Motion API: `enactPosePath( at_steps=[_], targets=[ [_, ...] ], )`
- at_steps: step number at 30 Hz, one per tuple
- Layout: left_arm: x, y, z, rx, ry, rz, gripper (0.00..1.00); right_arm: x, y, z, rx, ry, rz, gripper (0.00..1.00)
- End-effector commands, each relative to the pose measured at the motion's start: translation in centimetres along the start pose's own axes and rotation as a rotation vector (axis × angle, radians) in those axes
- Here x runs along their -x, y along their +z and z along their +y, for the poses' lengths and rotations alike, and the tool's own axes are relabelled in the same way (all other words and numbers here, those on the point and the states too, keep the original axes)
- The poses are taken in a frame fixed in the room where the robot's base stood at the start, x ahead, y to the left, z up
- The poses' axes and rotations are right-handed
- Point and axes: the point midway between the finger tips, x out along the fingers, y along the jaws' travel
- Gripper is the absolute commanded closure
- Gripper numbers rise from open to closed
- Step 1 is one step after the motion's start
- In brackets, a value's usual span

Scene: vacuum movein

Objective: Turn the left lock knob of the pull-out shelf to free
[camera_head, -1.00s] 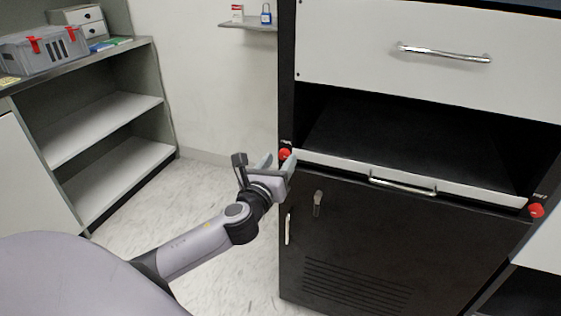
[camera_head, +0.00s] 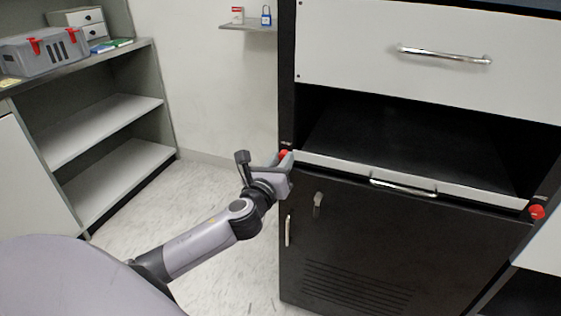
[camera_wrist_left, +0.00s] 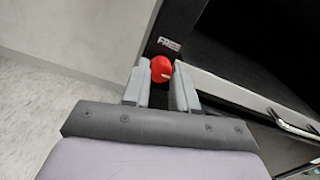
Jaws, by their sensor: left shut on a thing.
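The left lock knob (camera_head: 283,154) is a small red knob at the left end of the pull-out shelf (camera_head: 335,167). In the left wrist view the knob (camera_wrist_left: 161,69) sits between the fingertips, below a label (camera_wrist_left: 169,44) that reads FREE. My left gripper (camera_head: 284,160) is at the knob and shut on it. Its two grey fingers also show in the left wrist view (camera_wrist_left: 160,82), one on each side of the knob. The right lock knob (camera_head: 537,212) is red and stands at the shelf's right end. My right gripper is not in view.
A chrome handle (camera_head: 403,187) runs along the shelf front. Below is a black cabinet door (camera_head: 360,235) with handles at its left; above is a white drawer (camera_head: 430,50). An open shelf unit (camera_head: 105,130) stands left, with a grey toolbox (camera_head: 42,55). Floor between is clear.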

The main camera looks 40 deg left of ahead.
Motion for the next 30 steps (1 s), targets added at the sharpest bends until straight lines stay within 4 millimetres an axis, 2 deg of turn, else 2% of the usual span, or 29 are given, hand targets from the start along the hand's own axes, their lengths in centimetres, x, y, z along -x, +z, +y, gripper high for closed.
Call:
enactPosePath(
  at_steps=[8,30],
  targets=[
    [0.02,-0.02,-0.05,0.153,0.000,0.002,1.00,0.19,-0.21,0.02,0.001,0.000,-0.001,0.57],
    [0.04,-0.02,-0.10,0.847,0.001,0.001,1.00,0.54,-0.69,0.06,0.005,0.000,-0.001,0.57]
  ],
)
